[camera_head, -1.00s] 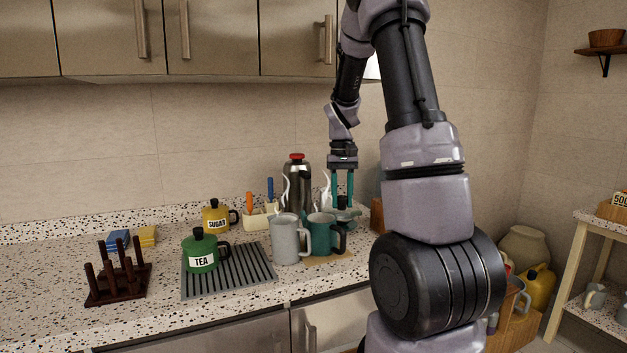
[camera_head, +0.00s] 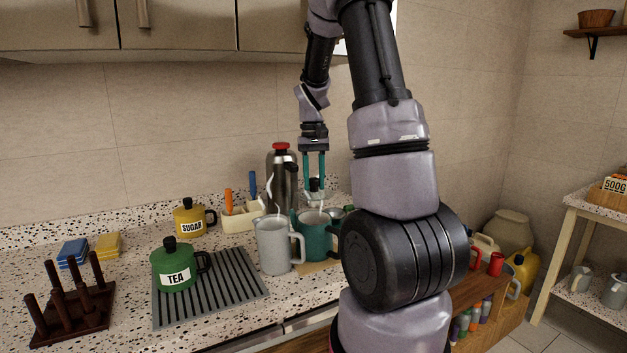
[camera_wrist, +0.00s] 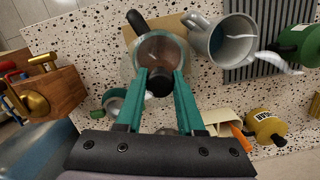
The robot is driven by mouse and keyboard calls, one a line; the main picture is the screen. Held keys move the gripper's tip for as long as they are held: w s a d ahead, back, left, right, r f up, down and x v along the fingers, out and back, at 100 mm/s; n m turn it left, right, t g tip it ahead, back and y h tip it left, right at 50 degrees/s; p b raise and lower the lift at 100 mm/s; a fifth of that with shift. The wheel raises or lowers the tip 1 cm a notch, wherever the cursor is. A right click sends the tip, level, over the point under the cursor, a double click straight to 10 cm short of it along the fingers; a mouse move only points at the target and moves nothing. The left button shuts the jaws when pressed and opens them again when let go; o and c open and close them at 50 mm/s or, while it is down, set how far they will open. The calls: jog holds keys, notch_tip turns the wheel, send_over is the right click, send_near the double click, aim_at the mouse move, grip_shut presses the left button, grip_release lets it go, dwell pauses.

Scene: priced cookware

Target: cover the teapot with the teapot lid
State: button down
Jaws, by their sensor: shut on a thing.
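A teal pot with a dark handle (camera_head: 318,242) stands on a tan board, right of a grey jug; I take it as the teapot. My gripper (camera_head: 314,186) points down just above it, its teal fingers shut on the black knob of a lid (camera_head: 313,197). In the wrist view, my gripper (camera_wrist: 160,84) holds the knob, and a round, seemingly see-through lid (camera_wrist: 160,50) overlaps the pot's opening. The pot's dark handle (camera_wrist: 137,20) sticks out beyond it. I cannot tell whether the lid touches the rim.
The grey jug (camera_head: 274,250) stands close on the left. A steel flask (camera_head: 283,185) stands behind. A green TEA pot (camera_head: 176,270), yellow SUGAR pot (camera_head: 189,220) and dark peg rack (camera_head: 72,312) are further left. A smaller teal vessel (camera_wrist: 115,100) lies beside the held lid.

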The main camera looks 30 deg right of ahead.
aim_at(314, 196)
jog(key=shift+f, duration=2.35)
jog(key=shift+f, duration=0.15)
jog(key=shift+f, duration=0.8)
jog(key=shift+f, duration=0.4)
jog(key=shift+c, duration=2.2)
grip_release()
jog(key=o, duration=0.4)
jog(key=shift+o, duration=0.2)
